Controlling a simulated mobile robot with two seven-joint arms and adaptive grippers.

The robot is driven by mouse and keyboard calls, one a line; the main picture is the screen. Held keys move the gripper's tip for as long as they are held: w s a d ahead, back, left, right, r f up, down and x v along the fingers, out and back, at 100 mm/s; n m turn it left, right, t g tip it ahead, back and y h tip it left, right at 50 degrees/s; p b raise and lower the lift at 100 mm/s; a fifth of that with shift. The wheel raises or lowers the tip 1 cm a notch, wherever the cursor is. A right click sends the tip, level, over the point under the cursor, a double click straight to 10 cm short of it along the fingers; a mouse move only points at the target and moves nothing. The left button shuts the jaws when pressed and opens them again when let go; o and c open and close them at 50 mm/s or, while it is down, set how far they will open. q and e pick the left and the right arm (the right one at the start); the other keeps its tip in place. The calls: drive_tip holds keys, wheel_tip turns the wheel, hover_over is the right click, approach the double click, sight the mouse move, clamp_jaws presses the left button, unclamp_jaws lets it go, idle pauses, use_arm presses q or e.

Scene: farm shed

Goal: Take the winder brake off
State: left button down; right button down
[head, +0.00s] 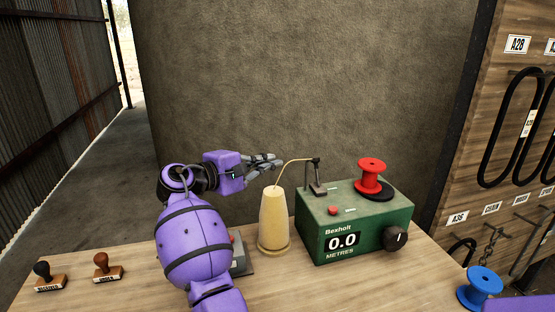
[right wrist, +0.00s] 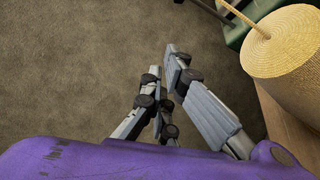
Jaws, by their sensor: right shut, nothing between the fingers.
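The green winder box (head: 350,218) stands on the bench, its display reading 0.0 METRES. It bears a red spool (head: 370,178), a small red button (head: 333,210), a black guide post (head: 316,172) and a black front knob (head: 395,239). I cannot tell which part is the brake. A yellow twine cone (head: 273,222) stands to its left, its strand running to the post. My right gripper (head: 276,162) is shut and empty, above and behind the cone, touching nothing. In the right wrist view, its fingers (right wrist: 162,70) point away from the cone (right wrist: 290,55). My left gripper is out of view.
A grey device with a red part (head: 237,240) is half hidden behind my right arm. Two stamps (head: 107,267) stand at the bench's left. A blue spool (head: 480,288) stands at the front right. A hanging board (head: 520,140) rises at the right.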

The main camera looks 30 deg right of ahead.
sight(317, 172)
drive_tip(key=r+x, duration=0.1)
drive_tip(key=x, duration=0.8)
drive_tip(key=s, duration=0.1)
drive_tip(key=s+p, duration=0.2)
drive_tip(key=s, duration=0.1)
drive_tip(key=shift+a, duration=0.3)
